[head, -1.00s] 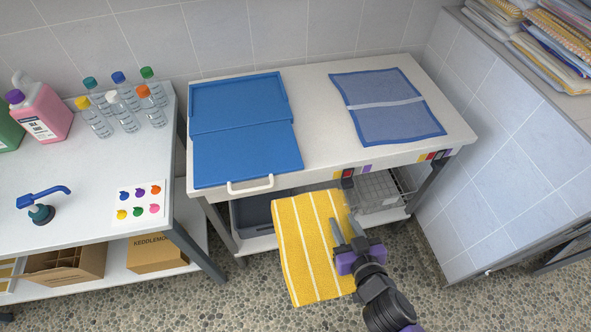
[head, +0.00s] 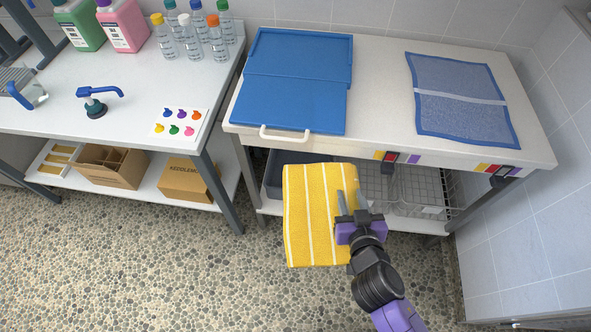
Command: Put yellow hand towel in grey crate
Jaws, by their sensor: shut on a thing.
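The yellow hand towel (head: 310,222), with white stripes, hangs spread out in front of the white table. My gripper (head: 350,203) is shut on it near its right side and holds it clear of the floor. A dark grey crate (head: 274,178) stands on the shelf under the table, behind the towel. The towel hides much of it; only its left part and upper edge show, and its inside cannot be seen well.
Wire baskets (head: 420,190) stand on the same shelf to the right. On the white table (head: 380,110) lie a blue folded board (head: 292,105) with a white handle and a blue mat (head: 465,118). A left bench (head: 60,112) holds bottles. The pebbled floor (head: 180,265) in front is clear.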

